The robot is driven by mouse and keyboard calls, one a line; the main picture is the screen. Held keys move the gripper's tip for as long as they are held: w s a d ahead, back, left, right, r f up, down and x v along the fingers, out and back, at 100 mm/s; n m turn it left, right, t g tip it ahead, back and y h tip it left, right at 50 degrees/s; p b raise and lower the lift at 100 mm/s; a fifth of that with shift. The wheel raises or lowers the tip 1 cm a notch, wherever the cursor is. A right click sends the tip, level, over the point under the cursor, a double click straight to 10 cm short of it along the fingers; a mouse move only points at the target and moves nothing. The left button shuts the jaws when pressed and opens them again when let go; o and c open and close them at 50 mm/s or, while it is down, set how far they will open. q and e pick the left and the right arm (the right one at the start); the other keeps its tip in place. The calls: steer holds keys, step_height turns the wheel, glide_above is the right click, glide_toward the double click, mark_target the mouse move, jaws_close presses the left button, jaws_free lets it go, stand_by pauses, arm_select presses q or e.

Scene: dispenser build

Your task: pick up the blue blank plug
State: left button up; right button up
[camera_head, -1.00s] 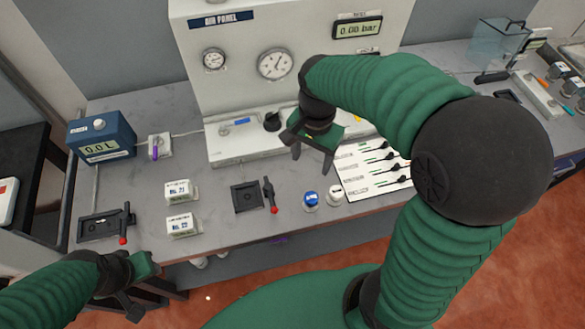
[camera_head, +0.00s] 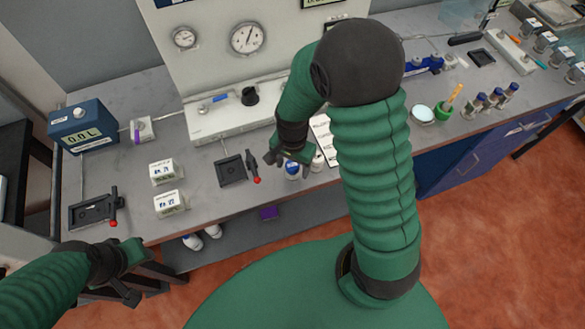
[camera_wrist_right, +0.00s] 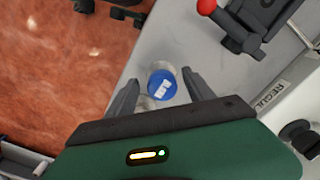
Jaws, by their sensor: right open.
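The blue blank plug (camera_head: 292,170) stands near the front edge of the bench, round with a blue top. In the right wrist view the blue plug (camera_wrist_right: 162,85) shows a white mark on its top and lies between the two fingers. My right gripper (camera_head: 287,157) is open over it, fingers apart on either side; the head view partly hides the plug behind the gripper. I cannot tell whether the fingers touch it. My left gripper (camera_head: 138,272) is open and empty at the lower left, off the bench front.
A white plug (camera_head: 318,161) stands close beside the blue one. A black clamp with a red-tipped lever (camera_head: 256,180) is just left of it. Two white boxes (camera_head: 168,203) sit further left. The gauge panel (camera_head: 225,60) rises behind.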

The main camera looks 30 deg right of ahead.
steer(key=shift+w+d+f, duration=0.15)
steer(key=shift+w+d, duration=0.05)
steer(key=shift+w, duration=0.05)
steer(key=shift+c, duration=0.3)
steer(key=shift+w, duration=0.1)
steer(key=shift+c, duration=1.3)
steer(key=shift+a, duration=0.15)
jaws_close()
arm_select(q)
steer(key=shift+w+f, duration=0.1)
steer(key=shift+w, duration=0.1)
steer(key=shift+d, duration=0.1)
